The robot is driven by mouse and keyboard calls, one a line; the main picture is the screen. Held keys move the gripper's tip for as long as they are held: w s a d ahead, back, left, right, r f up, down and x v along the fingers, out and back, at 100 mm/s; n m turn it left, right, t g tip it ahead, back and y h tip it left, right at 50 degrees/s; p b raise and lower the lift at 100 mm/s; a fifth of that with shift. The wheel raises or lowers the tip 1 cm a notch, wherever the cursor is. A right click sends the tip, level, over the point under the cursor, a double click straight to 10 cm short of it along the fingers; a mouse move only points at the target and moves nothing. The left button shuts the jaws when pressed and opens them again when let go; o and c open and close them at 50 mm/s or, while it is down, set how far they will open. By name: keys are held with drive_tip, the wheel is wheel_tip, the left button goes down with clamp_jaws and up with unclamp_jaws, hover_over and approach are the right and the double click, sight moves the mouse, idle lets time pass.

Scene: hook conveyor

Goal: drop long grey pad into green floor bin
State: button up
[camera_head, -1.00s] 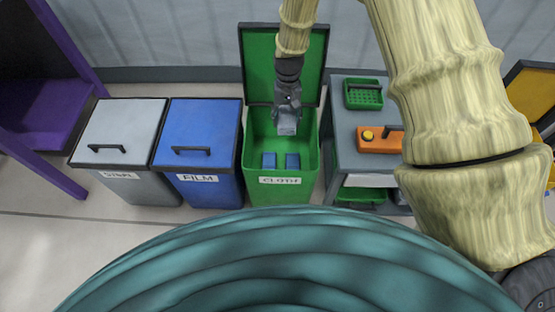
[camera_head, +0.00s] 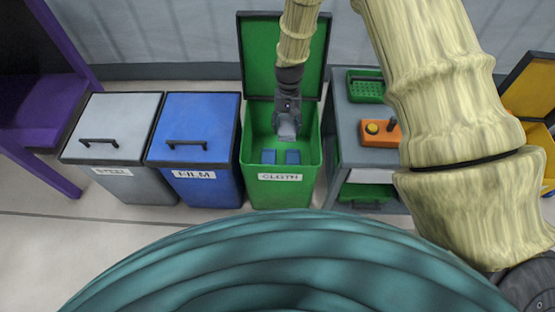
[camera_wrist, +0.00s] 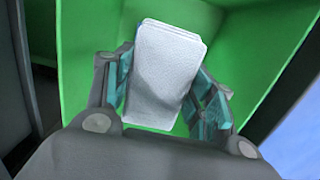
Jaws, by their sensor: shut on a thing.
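The long grey pad (camera_wrist: 163,75) is between the two fingers of my gripper (camera_wrist: 165,95) in the wrist view, its far end pointing into the green bin. In the head view the grey pad (camera_head: 287,131) hangs from my gripper (camera_head: 287,112) over the bin's mouth. The green floor bin (camera_head: 282,195), labelled CLOTH, stands with its lid (camera_head: 262,60) raised at the back. Two blue pieces (camera_head: 280,157) show inside it near the front wall. In the wrist view the green inner walls (camera_wrist: 85,50) surround the pad. The pad's lower end is partly hidden by my gripper.
A blue FILM bin (camera_head: 201,120) and a grey STEEL bin (camera_head: 115,125), both lidded shut, stand left of the green bin. On the right is a grey cart (camera_head: 352,120) with a green basket (camera_head: 366,86) and an orange box (camera_head: 380,133). A yellow bin (camera_head: 530,100) is farther right.

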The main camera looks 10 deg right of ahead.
drive_tip(key=shift+f, duration=0.2)
drive_tip(key=o, duration=1.1)
drive_tip(key=r, duration=0.4)
drive_tip(key=w+r, duration=0.1)
drive_tip(key=r, duration=0.7)
drive_tip(key=shift+w+d, duration=0.2)
